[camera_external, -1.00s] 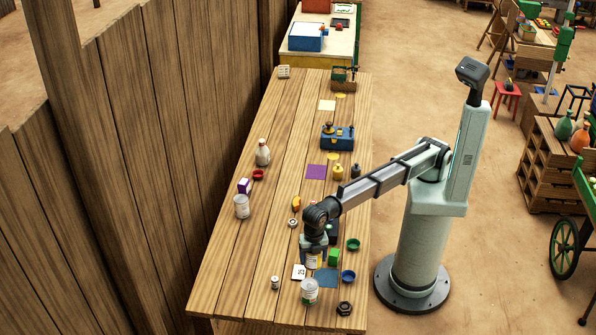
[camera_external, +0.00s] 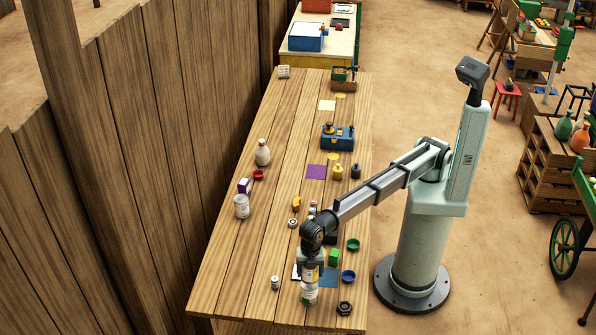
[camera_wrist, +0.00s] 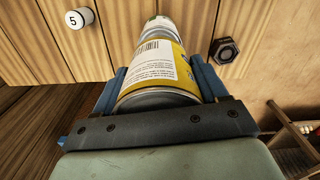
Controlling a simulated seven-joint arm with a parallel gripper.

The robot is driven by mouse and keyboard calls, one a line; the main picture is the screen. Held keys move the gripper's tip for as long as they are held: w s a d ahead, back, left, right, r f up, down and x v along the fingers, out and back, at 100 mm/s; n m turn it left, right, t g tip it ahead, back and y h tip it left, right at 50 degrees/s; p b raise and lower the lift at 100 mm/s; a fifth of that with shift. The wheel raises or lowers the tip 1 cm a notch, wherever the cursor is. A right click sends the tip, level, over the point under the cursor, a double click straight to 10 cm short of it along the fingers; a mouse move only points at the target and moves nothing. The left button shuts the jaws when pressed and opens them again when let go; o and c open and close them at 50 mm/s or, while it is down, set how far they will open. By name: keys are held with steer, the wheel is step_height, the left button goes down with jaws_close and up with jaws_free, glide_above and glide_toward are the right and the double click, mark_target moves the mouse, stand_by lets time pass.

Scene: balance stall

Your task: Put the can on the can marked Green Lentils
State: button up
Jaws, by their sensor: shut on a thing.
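My gripper (camera_external: 312,268) is shut on a can with a yellow and white label (camera_wrist: 158,75), which shows a barcode in the wrist view. I hold it upright over a second can (camera_external: 309,297) near the front end of the table. In the wrist view the top of that second can (camera_wrist: 162,24) shows just beyond the held can, in line with it. I cannot tell whether the two touch. Another white can (camera_external: 241,207) stands at the table's left side. No label is readable as Green Lentils.
A small white cylinder marked 5 (camera_wrist: 80,18) stands left of the lower can. A dark hex nut (camera_external: 344,308) lies to its right. The front left of the table is clear.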

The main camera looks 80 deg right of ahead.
mark_target(310, 277)
steer(key=shift+f, duration=1.75)
steer(key=shift+f, duration=0.1)
steer(key=o, duration=1.3)
step_height(310, 277, up, 12)
steer(key=shift+r, duration=0.1)
steer(key=shift+s, duration=0.1)
